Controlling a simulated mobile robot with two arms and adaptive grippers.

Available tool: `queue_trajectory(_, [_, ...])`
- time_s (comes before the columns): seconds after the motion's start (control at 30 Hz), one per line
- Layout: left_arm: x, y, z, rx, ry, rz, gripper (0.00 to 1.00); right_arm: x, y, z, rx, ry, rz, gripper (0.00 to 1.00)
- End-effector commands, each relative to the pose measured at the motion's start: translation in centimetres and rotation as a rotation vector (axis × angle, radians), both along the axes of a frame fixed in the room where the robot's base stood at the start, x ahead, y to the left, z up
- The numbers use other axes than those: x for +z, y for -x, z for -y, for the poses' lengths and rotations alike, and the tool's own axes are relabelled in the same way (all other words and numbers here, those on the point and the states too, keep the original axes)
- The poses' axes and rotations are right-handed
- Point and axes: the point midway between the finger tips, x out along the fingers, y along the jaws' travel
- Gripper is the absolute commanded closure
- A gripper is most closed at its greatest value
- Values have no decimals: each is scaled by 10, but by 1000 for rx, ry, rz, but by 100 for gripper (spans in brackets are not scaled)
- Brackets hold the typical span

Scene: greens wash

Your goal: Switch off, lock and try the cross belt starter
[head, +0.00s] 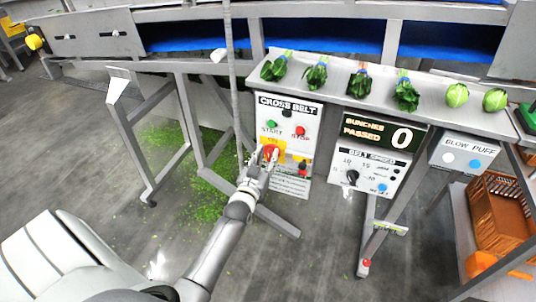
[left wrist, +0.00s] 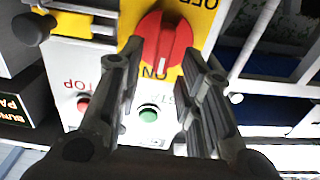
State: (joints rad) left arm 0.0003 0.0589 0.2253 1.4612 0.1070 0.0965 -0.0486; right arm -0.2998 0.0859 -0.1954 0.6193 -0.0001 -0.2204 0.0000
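The cross belt starter (head: 288,108) is a white panel under the shelf, with a green START button (head: 271,124) and a red STOP button (head: 299,131). Its red rotary switch (left wrist: 167,42) sits on a yellow plate marked ON and OFF; its grip bar looks lined up with ON. My left gripper (head: 266,158) is in front of the switch. In the left wrist view its fingers (left wrist: 158,70) are apart, one to each side of the red switch, with nothing clearly clamped. Small red and dark items (head: 303,169) sit right of the switch, too small to identify. My right gripper is not in view.
Leafy bunches (head: 316,76) and round greens (head: 457,95) lie on the metal shelf above. Right of the starter are a counter reading 0 (head: 402,137), a belt speed panel (head: 368,170) and a blow puff box (head: 463,155). Frame legs stand left; scraps litter the floor.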

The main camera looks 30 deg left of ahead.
Motion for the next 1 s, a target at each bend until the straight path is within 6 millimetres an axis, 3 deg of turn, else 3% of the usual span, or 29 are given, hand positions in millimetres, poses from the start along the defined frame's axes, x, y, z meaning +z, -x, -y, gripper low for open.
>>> queue_trajectory(0.2, [0,-13,-3,0,0,0,67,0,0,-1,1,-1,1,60])
queue_trajectory(0.47, [0,-13,-3,0,-1,0,67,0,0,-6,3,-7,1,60])
queue_trajectory(0.73, [0,-13,-3,0,-1,0,98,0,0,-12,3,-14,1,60])
queue_trajectory(1.0, [0,-13,-3,0,5,0,100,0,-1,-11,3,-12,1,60])
